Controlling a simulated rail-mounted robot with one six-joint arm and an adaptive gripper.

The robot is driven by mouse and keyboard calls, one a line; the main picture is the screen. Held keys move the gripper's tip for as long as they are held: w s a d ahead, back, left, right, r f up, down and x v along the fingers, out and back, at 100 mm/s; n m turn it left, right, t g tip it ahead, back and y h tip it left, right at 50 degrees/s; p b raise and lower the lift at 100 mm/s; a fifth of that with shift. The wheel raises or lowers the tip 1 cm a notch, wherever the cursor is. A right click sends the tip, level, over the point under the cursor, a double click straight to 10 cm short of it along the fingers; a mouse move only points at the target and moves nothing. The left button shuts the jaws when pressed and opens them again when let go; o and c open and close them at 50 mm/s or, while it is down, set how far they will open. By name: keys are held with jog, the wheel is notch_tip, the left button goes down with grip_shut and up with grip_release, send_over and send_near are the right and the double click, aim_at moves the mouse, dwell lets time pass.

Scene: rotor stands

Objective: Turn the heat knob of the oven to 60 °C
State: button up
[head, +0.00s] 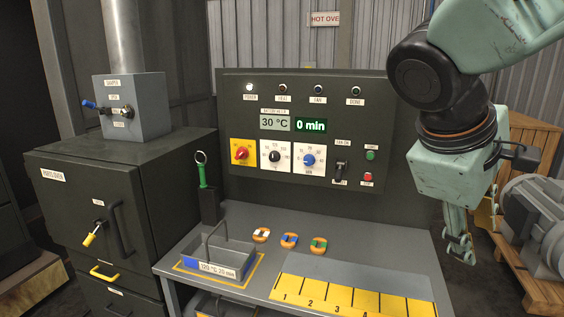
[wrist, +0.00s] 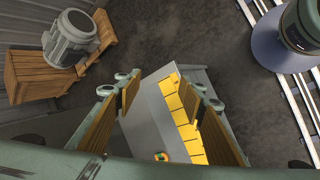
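The control panel (head: 235,110) stands upright behind the bench. Its temperature display (head: 275,122) reads 30 °C and the time display (head: 311,126) reads 0 min. The black knob (head: 275,156) sits on a white dial plate below the temperature display; its exact pointer setting is too small to read. My gripper (head: 474,234) hangs pointing down to the right of the panel, well apart from the black knob. In the wrist view my gripper (wrist: 155,88) has its two padded fingers spread wide with nothing between them. The knob is not in the wrist view.
A red knob (head: 241,153) and a blue knob (head: 308,159) flank the black one. A toggle switch (head: 340,171) sits right of them. The bench holds a tray (head: 216,259), several colored pieces and a yellow numbered strip (head: 330,298). A motor (head: 541,221) on a pallet stands right.

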jog(key=w+a+n+t+h+b, duration=0.25)
jog(key=w+n, duration=0.25)
jog(key=w, duration=1.3)
jog(key=n+t+y+b, duration=0.4)
jog(key=n+t, duration=0.8)
jog(key=n, duration=0.6)
send_near(273, 159)
jog(key=v, duration=0.4)
jog(key=shift+a, duration=0.2)
jog(key=shift+w, duration=0.15)
jog(key=shift+b+x, duration=0.7)
jog(key=shift+x, duration=6.05)
jog(key=shift+d, duration=0.15)
